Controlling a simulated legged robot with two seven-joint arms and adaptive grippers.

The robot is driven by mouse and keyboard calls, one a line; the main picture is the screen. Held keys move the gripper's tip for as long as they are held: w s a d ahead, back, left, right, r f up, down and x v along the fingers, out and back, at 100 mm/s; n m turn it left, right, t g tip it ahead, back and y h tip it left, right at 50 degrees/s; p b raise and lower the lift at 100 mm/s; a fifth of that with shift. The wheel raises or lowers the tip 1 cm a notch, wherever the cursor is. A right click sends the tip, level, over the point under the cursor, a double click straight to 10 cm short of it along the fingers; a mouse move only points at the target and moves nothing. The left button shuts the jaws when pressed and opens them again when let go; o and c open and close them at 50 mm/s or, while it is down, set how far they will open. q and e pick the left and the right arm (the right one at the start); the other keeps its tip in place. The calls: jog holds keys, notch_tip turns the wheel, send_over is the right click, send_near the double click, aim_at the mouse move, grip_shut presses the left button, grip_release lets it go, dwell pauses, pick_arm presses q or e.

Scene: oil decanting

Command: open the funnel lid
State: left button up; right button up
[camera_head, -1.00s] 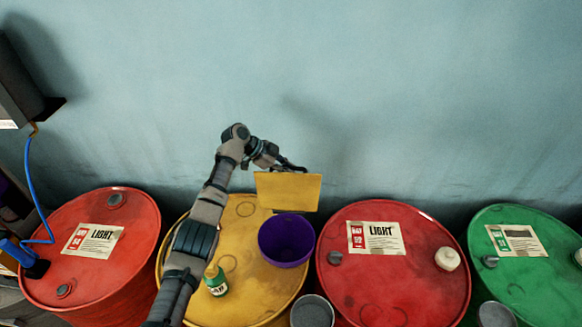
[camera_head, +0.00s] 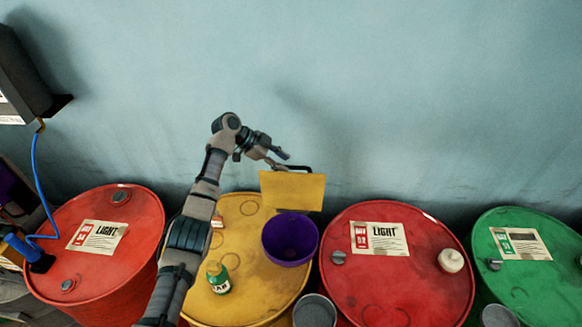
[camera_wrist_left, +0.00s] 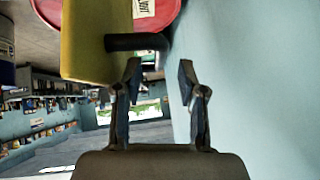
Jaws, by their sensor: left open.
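The purple funnel (camera_head: 290,238) sits on the yellow drum (camera_head: 243,284). Its yellow lid (camera_head: 292,191) stands raised, roughly upright, at the funnel's back side. A black handle (camera_head: 290,167) shows at the lid's top edge. In the left wrist view the lid (camera_wrist_left: 95,40) is at upper left, with its dark handle (camera_wrist_left: 138,42) pointing past the fingertips. My left gripper (camera_head: 282,160) is open, just behind and above the lid, with its fingers apart and nothing between them. In the wrist view the gripper (camera_wrist_left: 159,82) is close to the handle. My right gripper is not in view.
A grey cup (camera_head: 314,312) is in front. The wall is close behind.

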pick_arm(q)
jog(key=w+v, duration=0.1)
jog(key=v, duration=0.6)
jog(key=shift+s+a, duration=0.3)
jog(key=shift+s, duration=0.2)
jog(key=shift+d, duration=0.15)
jog(key=shift+f, duration=0.15)
